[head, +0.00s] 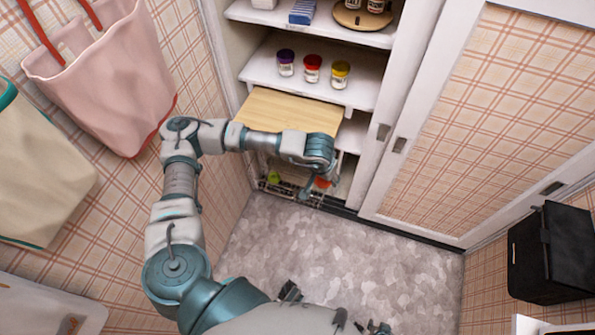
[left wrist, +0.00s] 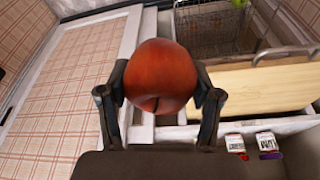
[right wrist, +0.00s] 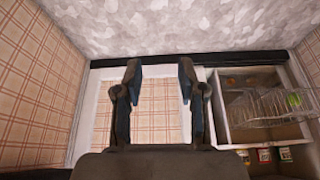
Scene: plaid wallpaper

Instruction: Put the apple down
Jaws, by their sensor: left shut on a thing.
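The red apple (left wrist: 162,75) is held between the two fingers of my left gripper (left wrist: 160,88) in the left wrist view. In the head view my left arm reaches to the low part of the cupboard, with the gripper (head: 320,183) in front of the lower compartment. A red-orange patch shows at its fingers there; I cannot tell if it is the apple or something behind. My right gripper (right wrist: 158,72) is open and empty in the right wrist view, fingers apart before a plaid panel.
A wire basket (right wrist: 268,108) with a green item (right wrist: 295,101) stands in the low compartment. A pale wooden board (head: 290,110) lies above it. Jars (head: 312,68) stand on the shelf higher up. A sliding door (head: 480,130) is to the right. The floor (head: 340,250) is clear.

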